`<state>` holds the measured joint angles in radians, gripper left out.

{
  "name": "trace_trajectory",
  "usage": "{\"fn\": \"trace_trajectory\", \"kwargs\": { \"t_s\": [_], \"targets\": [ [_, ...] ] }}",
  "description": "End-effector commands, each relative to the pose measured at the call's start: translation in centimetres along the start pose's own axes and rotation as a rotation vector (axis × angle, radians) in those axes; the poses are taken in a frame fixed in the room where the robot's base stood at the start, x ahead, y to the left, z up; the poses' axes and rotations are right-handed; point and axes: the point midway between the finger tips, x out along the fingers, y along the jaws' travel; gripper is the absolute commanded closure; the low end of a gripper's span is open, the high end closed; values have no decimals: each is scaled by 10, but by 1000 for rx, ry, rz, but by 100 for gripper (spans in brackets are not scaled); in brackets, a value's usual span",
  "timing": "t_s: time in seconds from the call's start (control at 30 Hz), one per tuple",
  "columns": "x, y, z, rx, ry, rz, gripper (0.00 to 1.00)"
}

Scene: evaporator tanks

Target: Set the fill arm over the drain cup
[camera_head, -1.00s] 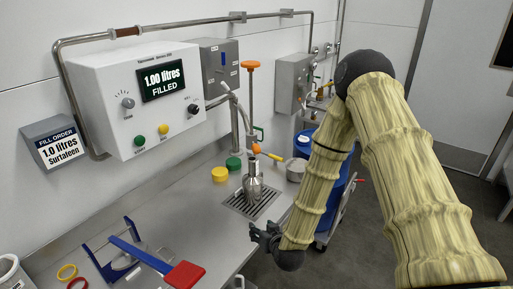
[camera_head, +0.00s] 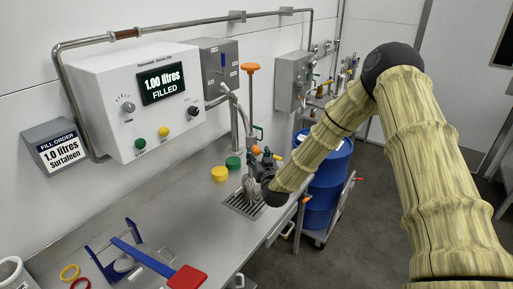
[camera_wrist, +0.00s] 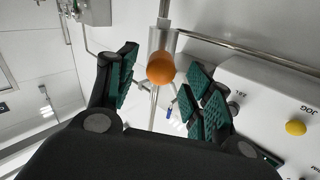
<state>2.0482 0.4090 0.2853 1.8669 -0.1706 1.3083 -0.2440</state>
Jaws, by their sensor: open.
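The fill arm's orange ball knob (camera_head: 256,150) sits low on the steel filling stand, beside the upright rod with the orange top. In the wrist view the orange ball (camera_wrist: 160,67) and its steel body lie ahead, between my fingertips. My gripper (camera_head: 265,158) is open, right by the knob, over the bench's right edge. Touch cannot be told. A steel bottle (camera_head: 249,186) stands on the drain grate (camera_head: 243,206), partly covered by my gripper. I cannot pick out the drain cup; my gripper covers the place of a round steel vessel seen earlier.
The control box (camera_head: 137,100) reads 1.00 litres, filled. A blue drum (camera_head: 325,185) stands on a trolley to the right. A red-handled blue tool (camera_head: 150,262) lies at the front.

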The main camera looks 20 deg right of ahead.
Motion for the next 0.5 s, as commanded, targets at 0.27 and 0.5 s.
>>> {"fn": "trace_trajectory", "kwargs": {
  "t_s": [0.27,0.5],
  "targets": [
    [30,0,-1,0,0,0,49],
    [36,0,0,0,-1,-1,49]
  ]
}}
